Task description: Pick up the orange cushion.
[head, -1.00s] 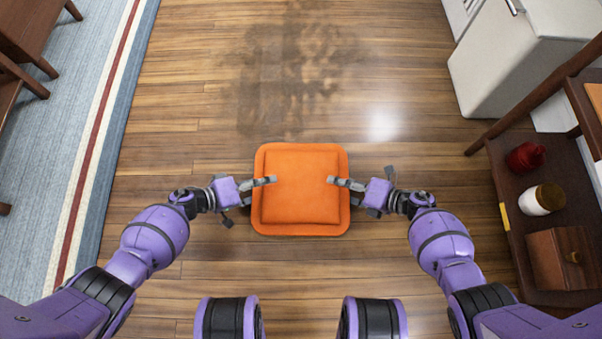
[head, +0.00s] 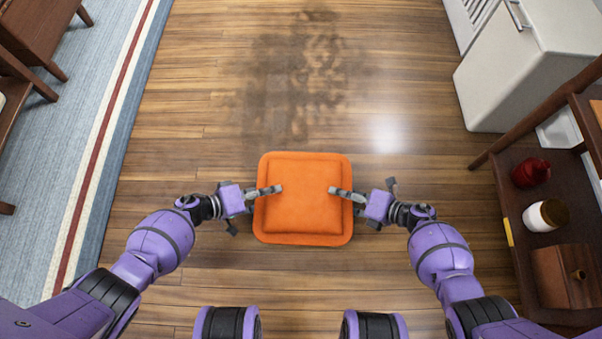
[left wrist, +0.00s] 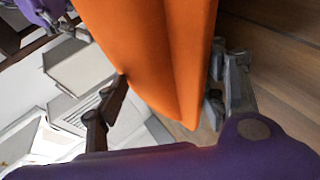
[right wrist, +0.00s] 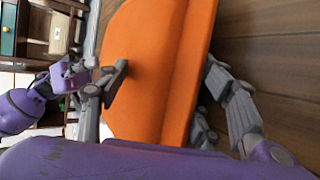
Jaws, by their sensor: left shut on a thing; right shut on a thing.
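The orange cushion (head: 303,197) is square with a raised middle and a flat rim, in the centre of the head view. My left gripper (head: 266,191) is shut on its left edge, one finger over the top. My right gripper (head: 341,192) is shut on its right edge in the same way. In the left wrist view the cushion (left wrist: 165,50) stands between the two fingers. The right wrist view also shows the cushion (right wrist: 160,65) between the fingers. The lower fingers are hidden in the head view.
A wooden shelf (head: 520,225) with a red pot (head: 531,172), a white jar (head: 545,215) and a brown box (head: 562,277) stands at the right. A white cabinet (head: 510,85) is at the back right. A striped rug (head: 75,130) lies at the left.

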